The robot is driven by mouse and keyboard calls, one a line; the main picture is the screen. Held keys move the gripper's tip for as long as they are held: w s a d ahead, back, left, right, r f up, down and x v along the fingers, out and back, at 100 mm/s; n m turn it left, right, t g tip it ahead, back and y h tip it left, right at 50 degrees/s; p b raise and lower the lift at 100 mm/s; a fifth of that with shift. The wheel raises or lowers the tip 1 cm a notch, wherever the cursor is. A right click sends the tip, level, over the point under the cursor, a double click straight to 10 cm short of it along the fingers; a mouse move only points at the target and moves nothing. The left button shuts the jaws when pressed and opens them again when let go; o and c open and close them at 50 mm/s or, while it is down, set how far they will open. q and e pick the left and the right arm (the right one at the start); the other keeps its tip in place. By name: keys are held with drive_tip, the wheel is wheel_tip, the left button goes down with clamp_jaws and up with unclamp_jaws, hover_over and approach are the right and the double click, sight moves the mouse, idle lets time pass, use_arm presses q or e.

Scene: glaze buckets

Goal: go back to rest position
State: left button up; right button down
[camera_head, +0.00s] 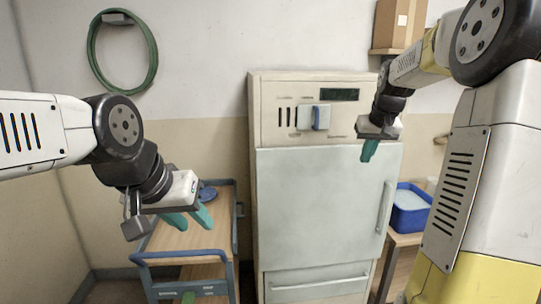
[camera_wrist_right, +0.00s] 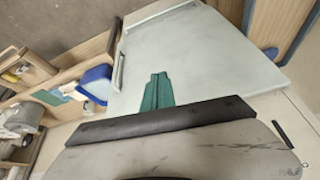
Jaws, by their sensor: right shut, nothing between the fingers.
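My left gripper (camera_head: 190,220) hangs over the wooden-topped cart at the lower left, with its two teal fingers apart and nothing seen between them. My right gripper (camera_head: 368,151) is in front of the upper right of the pale cabinet (camera_head: 315,200), below its control panel. Its teal fingers point down and are together. In the right wrist view the closed fingers (camera_wrist_right: 157,92) show against the cabinet's pale door (camera_wrist_right: 190,55), with nothing held. Whether they touch the door cannot be told.
A blue tub (camera_head: 408,212) stands on a wooden table at the right. A box (camera_head: 397,22) sits on a high shelf.

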drive_tip(key=s+a+r, duration=0.3)
drive_tip(key=s+a, duration=0.5)
drive_tip(key=s, duration=0.5)
drive_tip(key=s+a+f+y, duration=0.1)
drive_tip(key=s+a+f, duration=0.1)
drive_tip(key=s, duration=0.6)
drive_tip(key=s+a+f+t+y, duration=0.1)
drive_tip(key=s+a+f, duration=0.2)
drive_tip(key=s, duration=0.4)
drive_tip(key=shift+s+a+n, duration=0.4)
drive_tip(key=shift+a, duration=0.2)
drive_tip(key=shift+r, duration=0.1)
